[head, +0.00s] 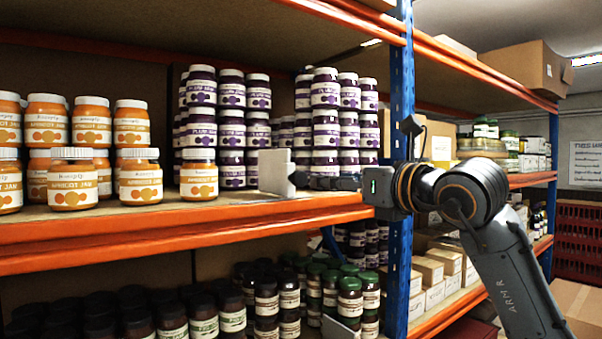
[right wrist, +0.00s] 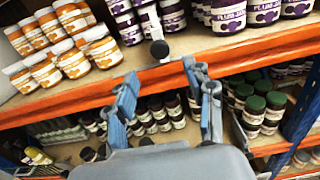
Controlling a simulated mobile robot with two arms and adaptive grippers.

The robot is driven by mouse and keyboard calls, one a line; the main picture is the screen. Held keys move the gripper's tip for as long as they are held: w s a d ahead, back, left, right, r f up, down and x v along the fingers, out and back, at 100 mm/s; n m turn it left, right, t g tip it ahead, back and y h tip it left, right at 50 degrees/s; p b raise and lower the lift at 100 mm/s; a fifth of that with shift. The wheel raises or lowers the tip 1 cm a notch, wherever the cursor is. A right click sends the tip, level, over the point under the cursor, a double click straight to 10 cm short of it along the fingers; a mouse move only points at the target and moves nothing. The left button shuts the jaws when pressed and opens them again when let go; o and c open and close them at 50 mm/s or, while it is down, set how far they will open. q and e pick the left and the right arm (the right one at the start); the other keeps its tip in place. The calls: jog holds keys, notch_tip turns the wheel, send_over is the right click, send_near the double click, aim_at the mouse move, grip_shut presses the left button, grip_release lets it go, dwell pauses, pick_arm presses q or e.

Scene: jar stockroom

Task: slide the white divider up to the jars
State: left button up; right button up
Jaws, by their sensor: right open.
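The white divider (head: 277,173) stands upright near the front edge of the upper shelf, right of the apricot jam jars (head: 140,177) with a gap between. Plum jam jars (head: 325,88) stand behind it in stacked groups. In the right wrist view the divider (right wrist: 150,22) shows nearly edge-on, with a dark round knob at its near end. My right gripper (head: 318,183) is just right of the divider in the head view. Its two fingers (right wrist: 163,80) are spread with nothing between them, and the knob lies beyond the tips. Contact cannot be told. My left gripper is not in view.
The orange shelf beam (head: 180,230) runs along the front below the divider. A blue upright post (head: 402,90) stands beside my right wrist. Dark jars (head: 232,310) fill the lower shelf. Bare shelf lies between divider and front apricot jars.

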aim_at(302, 177)
jog(key=p+x, duration=0.4)
jog(key=x, duration=0.6)
jog(key=shift+s+r+p, duration=0.1)
jog(key=shift+r+p, duration=0.05)
jog(key=shift+p, duration=0.2)
jog(key=shift+w+a, duration=0.3)
jog(key=shift+w, duration=0.15)
jog(key=shift+f, duration=0.2)
grip_shut()
